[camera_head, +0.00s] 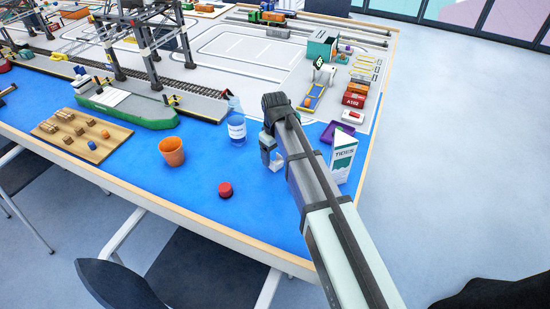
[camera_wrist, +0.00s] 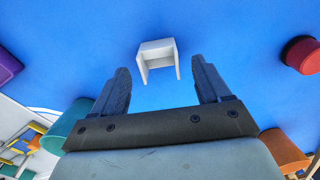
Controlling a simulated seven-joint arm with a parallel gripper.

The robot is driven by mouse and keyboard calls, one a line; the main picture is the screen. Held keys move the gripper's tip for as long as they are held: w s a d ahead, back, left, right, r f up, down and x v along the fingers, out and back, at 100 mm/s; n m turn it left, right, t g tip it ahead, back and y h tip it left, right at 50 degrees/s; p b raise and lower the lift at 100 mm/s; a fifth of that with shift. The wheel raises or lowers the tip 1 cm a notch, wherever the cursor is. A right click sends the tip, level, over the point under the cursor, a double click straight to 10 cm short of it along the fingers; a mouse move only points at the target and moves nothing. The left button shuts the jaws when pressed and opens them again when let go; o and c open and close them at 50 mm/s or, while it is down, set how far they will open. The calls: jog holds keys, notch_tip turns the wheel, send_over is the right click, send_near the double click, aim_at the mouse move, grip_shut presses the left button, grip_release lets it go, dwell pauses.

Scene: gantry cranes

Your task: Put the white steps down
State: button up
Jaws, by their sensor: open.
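The white steps (camera_wrist: 157,48) show in the wrist view as a small pale block with two side walls, against the blue tabletop (camera_wrist: 235,40). They lie just beyond my open gripper (camera_wrist: 160,78), centred between its two dark fingers, with blue showing between them and each finger. In the head view the white steps (camera_head: 277,164) are a small white patch at the end of my gripper (camera_head: 269,160), partly hidden by it. I cannot tell for certain whether the steps rest flat on the table.
A red cylinder (camera_head: 225,190), an orange cup (camera_head: 172,152) and a blue spray bottle (camera_head: 237,131) stand left of my gripper. A white and green carton (camera_head: 343,158) and a purple tray (camera_head: 337,132) are to its right.

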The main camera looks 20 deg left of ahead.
aim_at(275, 162)
notch_tip(275, 162, up, 10)
jog(key=shift+f, duration=0.2)
dwell(0.6)
